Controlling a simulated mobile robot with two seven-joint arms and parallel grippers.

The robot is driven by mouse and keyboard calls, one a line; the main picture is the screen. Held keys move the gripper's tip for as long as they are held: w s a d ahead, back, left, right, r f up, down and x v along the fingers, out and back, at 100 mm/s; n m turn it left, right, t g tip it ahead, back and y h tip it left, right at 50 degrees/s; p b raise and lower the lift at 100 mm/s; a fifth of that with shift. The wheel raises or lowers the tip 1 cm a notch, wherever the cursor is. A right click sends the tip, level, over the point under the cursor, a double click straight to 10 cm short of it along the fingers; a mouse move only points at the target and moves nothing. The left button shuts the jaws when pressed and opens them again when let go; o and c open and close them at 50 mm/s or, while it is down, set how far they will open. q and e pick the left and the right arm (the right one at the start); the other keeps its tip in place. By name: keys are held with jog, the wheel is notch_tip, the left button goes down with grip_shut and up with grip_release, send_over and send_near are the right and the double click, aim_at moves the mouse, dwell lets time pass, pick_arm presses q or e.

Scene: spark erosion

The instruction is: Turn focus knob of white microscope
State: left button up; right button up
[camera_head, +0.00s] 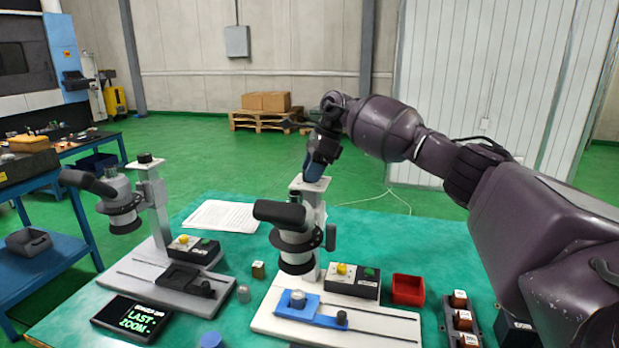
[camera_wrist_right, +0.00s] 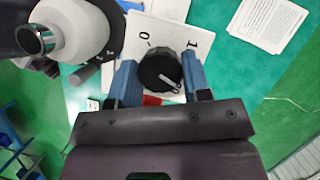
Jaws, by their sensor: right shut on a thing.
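The white microscope (camera_head: 295,228) stands upright in the middle of the table, with a black eyepiece tube and a white column. In the right wrist view its black focus knob (camera_wrist_right: 160,72) sits on a white plate (camera_wrist_right: 183,42) marked 0 and 1. A light pointer line on the knob points to the lower right in that view. My right gripper (camera_head: 314,170) reaches down onto the column top; its blue fingers (camera_wrist_right: 160,80) are shut on the knob from both sides. In the head view the gripper hides the knob. My left gripper is not in view.
A grey microscope (camera_head: 130,210) stands to the left, with a "LAST ZOOM" display (camera_head: 131,319) before it. Paper sheets (camera_head: 223,216) lie behind. A red bin (camera_head: 408,289) and a dark rack of small blocks (camera_head: 461,322) are to the right. The table's back right is clear.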

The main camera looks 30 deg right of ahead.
jog(key=shift+w+n+g+b, duration=0.1)
jog(key=shift+n+g+b, duration=0.2)
jog(key=shift+n+b, duration=0.55)
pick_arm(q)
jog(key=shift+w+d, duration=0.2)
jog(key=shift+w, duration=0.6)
pick_arm(e)
jog(key=shift+n, duration=0.25)
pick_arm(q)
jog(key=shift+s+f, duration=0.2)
pick_arm(e)
jog(key=shift+r, duration=0.15)
jog(key=o, duration=0.9)
jog(key=shift+o, duration=0.2)
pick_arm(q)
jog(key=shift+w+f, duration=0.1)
pick_arm(e)
jog(key=v, duration=1)
jog(key=shift+d+r, duration=0.25)
jog(key=shift+r, duration=0.05)
